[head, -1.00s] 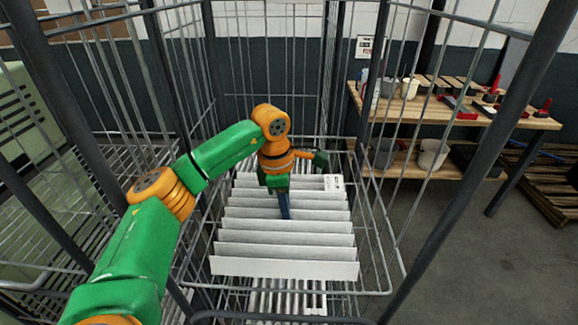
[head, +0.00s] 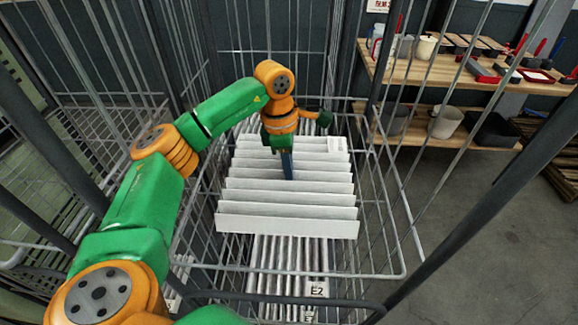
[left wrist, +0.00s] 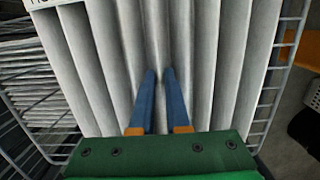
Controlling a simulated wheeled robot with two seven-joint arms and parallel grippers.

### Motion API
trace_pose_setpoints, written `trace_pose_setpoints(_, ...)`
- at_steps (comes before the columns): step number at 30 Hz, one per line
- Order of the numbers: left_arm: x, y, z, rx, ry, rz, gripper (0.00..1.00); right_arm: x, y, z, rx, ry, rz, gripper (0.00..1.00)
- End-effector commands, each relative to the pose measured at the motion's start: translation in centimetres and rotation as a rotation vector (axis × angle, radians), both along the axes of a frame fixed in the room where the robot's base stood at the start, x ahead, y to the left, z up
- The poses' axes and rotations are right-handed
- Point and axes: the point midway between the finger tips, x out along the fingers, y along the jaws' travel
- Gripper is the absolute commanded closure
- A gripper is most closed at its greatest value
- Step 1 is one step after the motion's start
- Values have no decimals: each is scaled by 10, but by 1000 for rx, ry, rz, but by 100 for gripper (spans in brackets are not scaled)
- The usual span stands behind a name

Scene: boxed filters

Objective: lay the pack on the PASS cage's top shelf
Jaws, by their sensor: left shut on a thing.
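The pack (head: 287,225) is a white pleated filter with several upright folds and a small label at its far right corner. It sits inside the wire cage (head: 402,255), at the level of its upper shelf; whether it rests fully on the wires is hidden beneath it. My left gripper (head: 287,168) reaches down onto the middle of the pack and is shut on one of its folds. In the left wrist view the two blue fingers (left wrist: 160,100) are close together with pleats (left wrist: 105,65) on both sides. My right gripper is not in view.
Below, a lower layer of pleated filters (head: 290,258) shows, with a tag reading E2 (head: 318,289). Dark cage posts (head: 490,205) stand either side. A wooden bench (head: 440,70) with pots and red-handled tools stands at the right.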

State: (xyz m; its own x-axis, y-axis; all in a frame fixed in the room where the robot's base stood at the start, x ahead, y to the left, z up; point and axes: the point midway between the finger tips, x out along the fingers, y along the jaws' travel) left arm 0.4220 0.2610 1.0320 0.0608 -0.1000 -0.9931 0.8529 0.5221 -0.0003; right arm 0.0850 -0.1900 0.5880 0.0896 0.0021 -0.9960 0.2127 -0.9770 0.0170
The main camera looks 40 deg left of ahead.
Motion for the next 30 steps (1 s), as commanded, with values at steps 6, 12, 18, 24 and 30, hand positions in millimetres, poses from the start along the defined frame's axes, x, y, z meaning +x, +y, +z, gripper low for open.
trace_pose_setpoints(6, 0, 0, -5, 0, 0, 0, 100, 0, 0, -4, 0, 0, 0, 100)
trace_pose_setpoints(12, 0, 0, -5, 0, 0, 0, 100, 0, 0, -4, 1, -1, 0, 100)
trace_pose_setpoints(18, 0, 0, -10, 0, 0, 0, 100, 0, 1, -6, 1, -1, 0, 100)
trace_pose_setpoints(24, 0, 0, -10, 0, 0, 0, 84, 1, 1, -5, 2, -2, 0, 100)
trace_pose_setpoints(30, 0, 0, -10, 0, 0, 0, 74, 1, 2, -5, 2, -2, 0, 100)
